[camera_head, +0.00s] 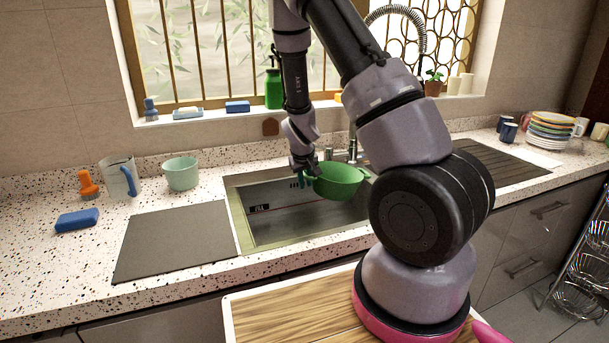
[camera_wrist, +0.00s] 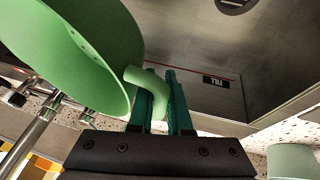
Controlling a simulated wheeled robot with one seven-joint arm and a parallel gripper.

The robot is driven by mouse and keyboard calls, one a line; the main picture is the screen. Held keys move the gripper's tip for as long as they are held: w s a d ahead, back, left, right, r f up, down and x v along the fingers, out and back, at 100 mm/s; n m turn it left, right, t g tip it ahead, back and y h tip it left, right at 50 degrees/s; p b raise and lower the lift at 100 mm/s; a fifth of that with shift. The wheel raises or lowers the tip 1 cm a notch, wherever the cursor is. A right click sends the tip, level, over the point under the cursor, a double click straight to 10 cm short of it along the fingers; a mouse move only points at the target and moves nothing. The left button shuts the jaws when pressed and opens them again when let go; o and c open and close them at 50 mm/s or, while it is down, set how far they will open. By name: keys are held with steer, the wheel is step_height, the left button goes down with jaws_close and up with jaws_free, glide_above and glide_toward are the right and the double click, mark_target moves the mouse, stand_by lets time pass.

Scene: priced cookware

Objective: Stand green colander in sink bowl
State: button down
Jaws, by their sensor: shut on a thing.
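The green colander (camera_head: 337,184) hangs over the right part of the sink bowl (camera_head: 268,232), roughly upright in the head view. My gripper (camera_head: 307,172) is shut on the colander's handle at its left side. In the wrist view the colander (camera_wrist: 85,50) fills the upper left, and its curved handle (camera_wrist: 150,85) runs between the teal fingertips of my gripper (camera_wrist: 160,100). The bowl's metal wall with a "FILL" label (camera_wrist: 215,82) and the drain (camera_wrist: 235,3) show there too. Whether the colander touches the bowl is hard to tell.
The tap (camera_head: 352,140) stands behind the colander. A grey board (camera_head: 175,240) lies left of the sink. Stacked plates (camera_head: 550,130) are at the far right.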

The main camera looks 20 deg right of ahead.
step_height(320, 180, down, 18)
steer(key=shift+r, duration=0.2)
stand_by(0.7)
steer(key=shift+c, duration=1.1)
jaws_free()
steer(key=shift+r, duration=0.1)
step_height(320, 180, up, 18)
